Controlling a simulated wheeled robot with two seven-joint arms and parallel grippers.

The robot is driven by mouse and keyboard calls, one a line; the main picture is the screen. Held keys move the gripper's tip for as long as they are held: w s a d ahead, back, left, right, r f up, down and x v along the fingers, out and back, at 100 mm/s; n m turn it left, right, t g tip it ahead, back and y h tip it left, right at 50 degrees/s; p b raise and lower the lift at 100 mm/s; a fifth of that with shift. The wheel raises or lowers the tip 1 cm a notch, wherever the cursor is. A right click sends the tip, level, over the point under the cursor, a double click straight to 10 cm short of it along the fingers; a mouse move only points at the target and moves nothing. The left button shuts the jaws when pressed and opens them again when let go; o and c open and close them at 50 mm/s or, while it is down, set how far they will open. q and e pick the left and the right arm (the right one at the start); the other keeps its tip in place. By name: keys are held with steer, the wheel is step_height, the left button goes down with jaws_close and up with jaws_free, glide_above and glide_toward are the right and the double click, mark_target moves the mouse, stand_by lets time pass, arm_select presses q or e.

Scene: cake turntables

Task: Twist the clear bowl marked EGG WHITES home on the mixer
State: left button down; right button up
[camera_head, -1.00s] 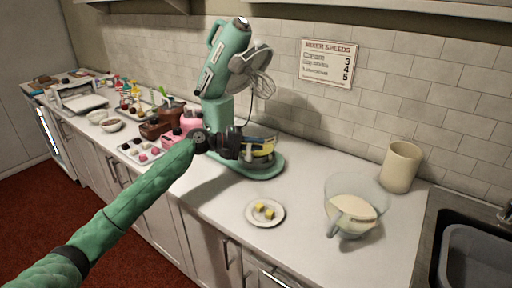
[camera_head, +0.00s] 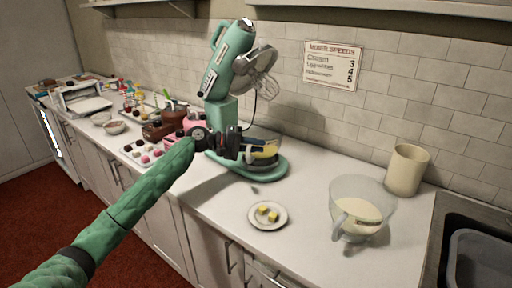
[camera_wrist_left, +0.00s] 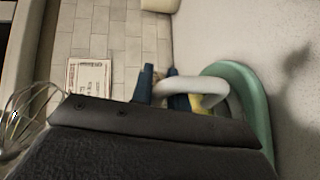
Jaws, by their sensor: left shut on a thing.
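A teal stand mixer (camera_head: 229,75) stands on the counter with its head tilted up and its whisk (camera_head: 268,86) raised clear. A clear bowl (camera_head: 268,155) with something yellow on or in it sits at the mixer's base (camera_head: 277,171). My left gripper (camera_head: 250,147) is shut on this bowl's pale handle, which shows in the left wrist view (camera_wrist_left: 210,84). A second clear bowl (camera_head: 368,197) with a handle and cream-coloured contents stands apart on the right. I cannot read a label on either bowl, or tell how the held bowl is seated. My right gripper is not in view.
A plate (camera_head: 267,224) with yellow pieces lies in front of the mixer. A beige canister (camera_head: 407,169) and a sink (camera_head: 476,262) are at the right. Several pink and brown containers and a tray of sweets (camera_head: 142,151) crowd the left. A mixer speeds sign (camera_head: 332,65) hangs behind.

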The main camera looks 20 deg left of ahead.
arm_select(q)
steer(key=shift+a+m+g+h+b, duration=0.3)
steer(key=shift+a+m+g+b, duration=0.3)
steer(key=shift+g+b, duration=0.2)
steer(key=shift+a+f+m+g+b, duration=0.1)
steer(key=shift+a+m+g+b, duration=0.2)
steer(key=shift+g+b, duration=0.1)
steer(key=shift+a+m+g, duration=0.3)
steer(key=shift+m+g, duration=0.2)
steer(key=shift+a+b, duration=0.15)
steer(key=shift+b, duration=0.15)
steer(key=shift+w+a+m+g+h, duration=0.15)
steer(key=shift+a+m+g, duration=0.15)
steer(key=shift+g, duration=0.2)
steer(key=shift+s+a+m+g+h, duration=0.1)
steer(key=shift+a+m+g+h, duration=0.1)
steer(key=shift+m+g, duration=0.25)
steer(key=shift+w+a+g+b, duration=0.1)
steer(key=shift+g+b, duration=0.25)
steer(key=shift+w+a+m+g, duration=0.1)
steer(key=shift+a+m+g, duration=0.3)
steer(key=shift+m+g, duration=0.25)
